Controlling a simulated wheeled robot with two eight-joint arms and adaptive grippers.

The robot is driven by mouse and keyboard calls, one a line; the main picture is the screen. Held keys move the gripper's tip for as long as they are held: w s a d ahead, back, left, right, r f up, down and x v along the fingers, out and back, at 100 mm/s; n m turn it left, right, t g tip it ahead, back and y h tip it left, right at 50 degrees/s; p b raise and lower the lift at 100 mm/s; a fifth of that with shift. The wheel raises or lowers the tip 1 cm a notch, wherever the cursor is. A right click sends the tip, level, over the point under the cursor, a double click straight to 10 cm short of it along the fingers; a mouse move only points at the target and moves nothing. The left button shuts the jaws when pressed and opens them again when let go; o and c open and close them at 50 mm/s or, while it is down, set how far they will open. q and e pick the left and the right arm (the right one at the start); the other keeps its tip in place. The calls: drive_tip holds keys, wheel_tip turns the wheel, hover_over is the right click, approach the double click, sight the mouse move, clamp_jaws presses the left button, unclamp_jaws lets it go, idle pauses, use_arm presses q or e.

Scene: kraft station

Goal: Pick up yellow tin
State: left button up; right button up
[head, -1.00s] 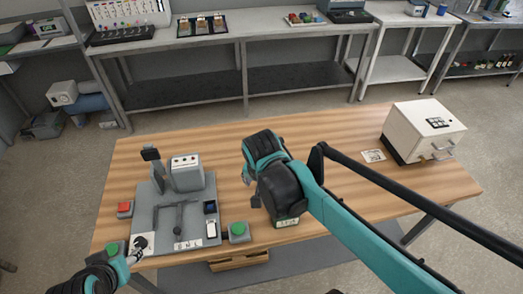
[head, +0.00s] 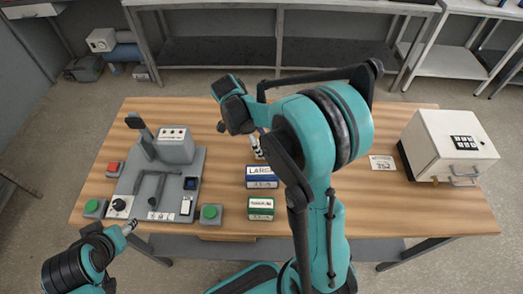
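I see no yellow tin in the head view; the large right arm covers part of the table. A blue tin (head: 262,177) with a white label reading "LARGE" stands near the table's middle. A green tin (head: 261,208) with a white label stands just in front of it. My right gripper (head: 256,149) shows only as a small light-and-dark tip beside the arm, just behind the blue tin. Its fingers are mostly hidden, so its opening is unclear. My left gripper (head: 130,227) is at the table's front left edge, too small to read.
A grey fixture plate (head: 132,184) with a post and control box (head: 175,146) stands on the left. Green buttons (head: 210,213) and a red button (head: 114,168) are around it. A white box with a handle (head: 447,146) stands at the right beside a printed card (head: 382,163).

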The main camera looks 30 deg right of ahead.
drive_tip(key=b+x, duration=0.1)
drive_tip(key=x, duration=0.2)
drive_tip(key=shift+f, duration=0.4)
drive_tip(key=shift+d, duration=0.1)
drive_tip(key=c, duration=1.4)
drive_tip(key=shift+r, duration=0.1)
drive_tip(key=shift+r, duration=0.55)
wheel_tip(320, 180, up, 3)
drive_tip(key=shift+f+p, duration=0.1)
drive_tip(key=shift+p, duration=0.75)
drive_tip(key=s+r+p, duration=0.1)
drive_tip(key=s+r, duration=0.1)
drive_tip(key=s, duration=0.2)
drive_tip(key=s+r+p, duration=0.1)
drive_tip(key=s+r, duration=0.1)
drive_tip(key=s, duration=0.1)
drive_tip(key=s+r+p, duration=0.1)
drive_tip(key=s+r, duration=0.2)
drive_tip(key=s, duration=0.1)
drive_tip(key=shift+s+d, duration=0.25)
drive_tip(key=shift+s, duration=0.1)
